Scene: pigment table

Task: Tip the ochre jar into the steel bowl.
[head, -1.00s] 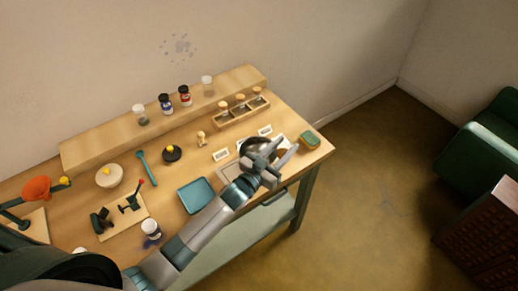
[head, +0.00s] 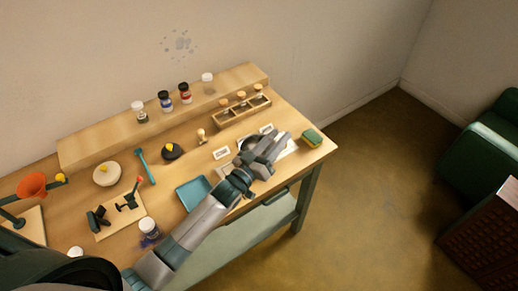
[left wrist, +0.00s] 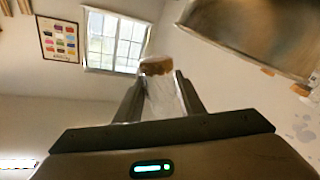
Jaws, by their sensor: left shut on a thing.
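My left gripper (head: 280,138) is over the right end of the table. In the left wrist view its two fingers (left wrist: 158,98) are shut on a clear jar (left wrist: 163,105). An ochre-brown mass (left wrist: 156,66) shows at the jar's far end. The jar is hidden behind the gripper in the head view, so its exact tilt is hard to tell. The steel bowl (left wrist: 245,35) shows large at the upper right of the wrist view, apart from the jar. In the head view the bowl is mostly hidden behind my gripper. My right gripper is not in view.
A wooden rack (head: 242,112) with cork-topped jars stands behind the bowl area. A blue tray (head: 194,193) lies beside my left arm. Several jars stand on the raised shelf (head: 90,151).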

